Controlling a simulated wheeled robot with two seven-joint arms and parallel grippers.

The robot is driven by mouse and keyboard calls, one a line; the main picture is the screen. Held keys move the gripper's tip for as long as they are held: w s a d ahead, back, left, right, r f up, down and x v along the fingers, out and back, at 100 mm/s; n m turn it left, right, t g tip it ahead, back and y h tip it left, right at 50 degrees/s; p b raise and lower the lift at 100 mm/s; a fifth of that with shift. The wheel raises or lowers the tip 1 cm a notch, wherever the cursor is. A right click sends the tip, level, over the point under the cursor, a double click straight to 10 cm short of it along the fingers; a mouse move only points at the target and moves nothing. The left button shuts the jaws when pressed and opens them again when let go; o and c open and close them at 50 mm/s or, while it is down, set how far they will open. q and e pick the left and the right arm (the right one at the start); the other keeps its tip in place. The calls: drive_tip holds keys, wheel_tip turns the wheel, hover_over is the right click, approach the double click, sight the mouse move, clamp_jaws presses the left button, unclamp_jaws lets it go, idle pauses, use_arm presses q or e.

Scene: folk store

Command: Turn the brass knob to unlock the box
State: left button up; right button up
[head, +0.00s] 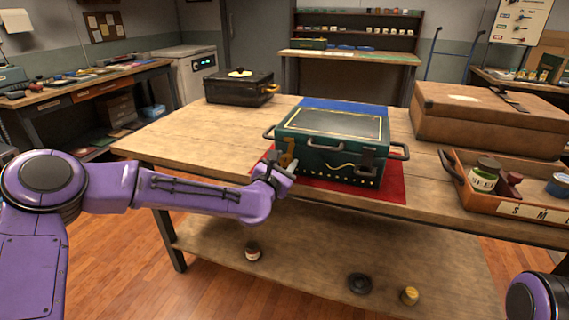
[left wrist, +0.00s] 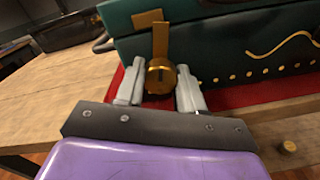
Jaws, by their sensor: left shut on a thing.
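The dark green box (head: 330,150) with brass trim and a grey lid panel stands on the wooden table, its lid down. The brass knob (left wrist: 160,80) is on the left part of its front, under an upright brass strip (left wrist: 161,40). My left gripper (head: 284,172) is at this front left corner. In the left wrist view its two pale fingers (left wrist: 160,88) are on either side of the knob, shut on it. In the head view the gripper mostly hides the knob. My right gripper is not in view.
A red mat (head: 390,185) lies under the box and a blue mat (head: 345,104) behind it. A black case (head: 235,90) stands back left. A large brown case (head: 480,118) and an orange tray (head: 510,202) with jars stand right. The table's left part is clear.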

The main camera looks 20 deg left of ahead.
use_arm(q)
drive_tip(key=m, duration=0.3)
drive_tip(key=shift+m, duration=0.4)
drive_tip(key=m, duration=0.3)
drive_tip(key=shift+p, duration=0.4)
drive_tip(key=m+p, duration=0.1)
drive_tip(key=m, duration=0.3)
drive_tip(key=shift+m+y, duration=0.3)
drive_tip(key=shift+m, duration=0.1)
drive_tip(key=shift+m+p, duration=0.3)
drive_tip(key=shift+m, duration=1.4)
drive_tip(key=o, duration=1)
drive_tip(key=shift+o, duration=0.2)
drive_tip(key=s, duration=1)
drive_tip(key=shift+s+a+r+b, duration=0.15)
drive_tip(key=shift+s+b, duration=0.15)
